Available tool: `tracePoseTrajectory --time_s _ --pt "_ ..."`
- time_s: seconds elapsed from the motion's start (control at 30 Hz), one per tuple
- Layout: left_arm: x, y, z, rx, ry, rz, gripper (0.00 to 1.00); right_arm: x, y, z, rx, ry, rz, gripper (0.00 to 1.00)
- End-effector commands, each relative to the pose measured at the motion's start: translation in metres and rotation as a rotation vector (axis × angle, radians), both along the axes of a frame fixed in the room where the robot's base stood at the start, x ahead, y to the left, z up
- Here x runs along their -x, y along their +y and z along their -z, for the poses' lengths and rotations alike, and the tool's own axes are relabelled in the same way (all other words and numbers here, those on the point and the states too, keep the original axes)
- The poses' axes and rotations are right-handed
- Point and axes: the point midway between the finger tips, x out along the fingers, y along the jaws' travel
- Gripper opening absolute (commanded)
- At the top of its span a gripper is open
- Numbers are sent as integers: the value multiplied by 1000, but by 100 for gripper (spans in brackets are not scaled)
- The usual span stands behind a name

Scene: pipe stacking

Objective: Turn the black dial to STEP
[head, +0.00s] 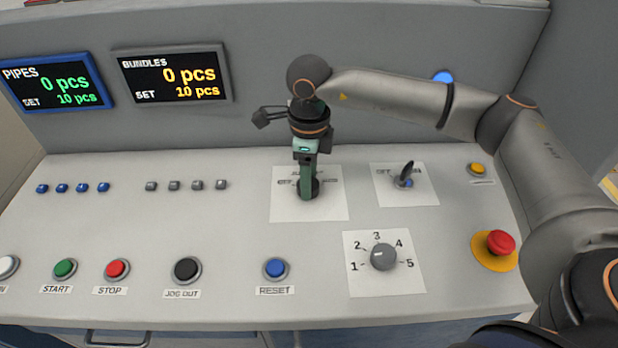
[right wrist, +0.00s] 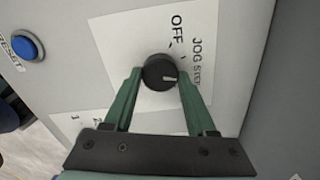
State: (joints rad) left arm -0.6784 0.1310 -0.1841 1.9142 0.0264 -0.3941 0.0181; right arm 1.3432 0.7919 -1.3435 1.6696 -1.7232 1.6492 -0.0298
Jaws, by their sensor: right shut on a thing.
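The black dial (right wrist: 157,70) sits on a white label plate (right wrist: 118,42) marked OFF, JOG and STEP. Its white mark points right and slightly down in the right wrist view, toward the JOG and STEP lettering. My right gripper (right wrist: 160,76) is shut on the dial, one green finger on each side. In the head view, the right gripper (head: 308,178) points down at the dial (head: 311,189) and hides part of it and its label plate (head: 333,207). My left gripper is not in view.
A switch with an upright lever (head: 406,174) stands right of the dial. A grey numbered knob (head: 384,257) is nearer the front. The blue RESET button (head: 275,268) and red emergency button (head: 500,243) are at the front. Two displays (head: 175,76) hang on the back wall.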

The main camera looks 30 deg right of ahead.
Motion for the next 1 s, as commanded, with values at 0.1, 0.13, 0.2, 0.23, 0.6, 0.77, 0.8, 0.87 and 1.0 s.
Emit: tracePoseTrajectory --time_s 0.1,0.13,0.2,0.23,0.6,0.77,0.8,0.87,1.0 --pt "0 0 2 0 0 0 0 0 -1 0 3 0 34 1" --pt "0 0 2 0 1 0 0 0 -1 0 3 0 40 1" --pt "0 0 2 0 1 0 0 0 -1 0 3 0 50 1" --pt "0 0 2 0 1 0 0 0 -1 0 2 -1 53 1" --pt "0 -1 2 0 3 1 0 0 -1 0 2 -1 61 1" --pt "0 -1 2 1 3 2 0 0 -1 0 2 -1 60 67" --pt "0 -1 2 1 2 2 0 0 -1 0 2 -1 60 71" --pt "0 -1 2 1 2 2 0 0 0 0 2 -1 60 78" --pt "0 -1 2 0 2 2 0 0 0 0 1 -1 59 87"
